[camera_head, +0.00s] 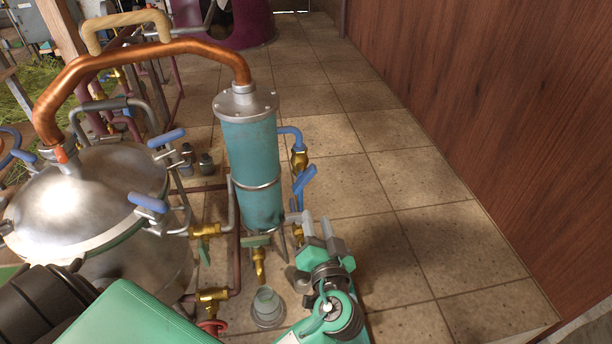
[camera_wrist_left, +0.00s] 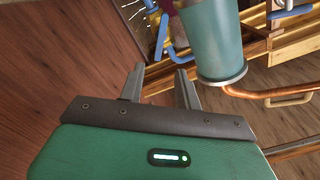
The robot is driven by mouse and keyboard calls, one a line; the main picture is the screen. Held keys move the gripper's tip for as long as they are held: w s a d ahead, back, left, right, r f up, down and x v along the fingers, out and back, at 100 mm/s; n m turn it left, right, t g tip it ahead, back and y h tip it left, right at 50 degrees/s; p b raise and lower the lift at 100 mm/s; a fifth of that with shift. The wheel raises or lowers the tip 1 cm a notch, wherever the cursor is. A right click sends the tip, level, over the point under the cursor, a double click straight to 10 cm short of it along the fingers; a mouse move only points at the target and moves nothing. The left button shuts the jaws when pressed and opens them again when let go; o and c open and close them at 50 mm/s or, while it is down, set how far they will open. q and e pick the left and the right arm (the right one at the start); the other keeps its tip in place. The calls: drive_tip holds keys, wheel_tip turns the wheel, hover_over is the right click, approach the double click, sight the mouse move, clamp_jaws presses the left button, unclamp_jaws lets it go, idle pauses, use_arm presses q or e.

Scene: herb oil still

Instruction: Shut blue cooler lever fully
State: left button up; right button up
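The cooler is a teal upright cylinder (camera_head: 252,165) with a grey metal cap. On its right, a blue lever (camera_head: 304,184) stands tilted up and to the right, below a brass fitting (camera_head: 299,160) and a blue bent pipe (camera_head: 290,133). My left gripper (camera_head: 318,229) is just below the lever in the head view, its fingers pointing towards it. In the left wrist view its two fingers (camera_wrist_left: 160,76) are apart with nothing between them. Blue parts (camera_wrist_left: 165,35) show beyond the fingertips, beside the cooler (camera_wrist_left: 212,40); which one is the lever is hard to tell. My right gripper is not in view.
A steel pot (camera_head: 90,195) with blue clamp handles stands left of the cooler, joined to it by a copper pipe (camera_head: 150,52). A small glass vessel (camera_head: 267,305) stands near my left gripper. A wooden wall (camera_head: 500,100) is on the right, with clear tiled floor before it.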

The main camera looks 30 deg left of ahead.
sight(306, 182)
use_arm(q)
drive_tip(key=p+x, duration=0.4)
drive_tip(key=x, duration=0.7)
drive_tip(key=shift+w+a+r, duration=0.1)
drive_tip(key=shift+a+r, duration=0.05)
drive_tip(key=shift+x, duration=0.8)
drive_tip(key=shift+c, duration=0.2)
drive_tip(key=shift+f, duration=0.2)
clamp_jaws()
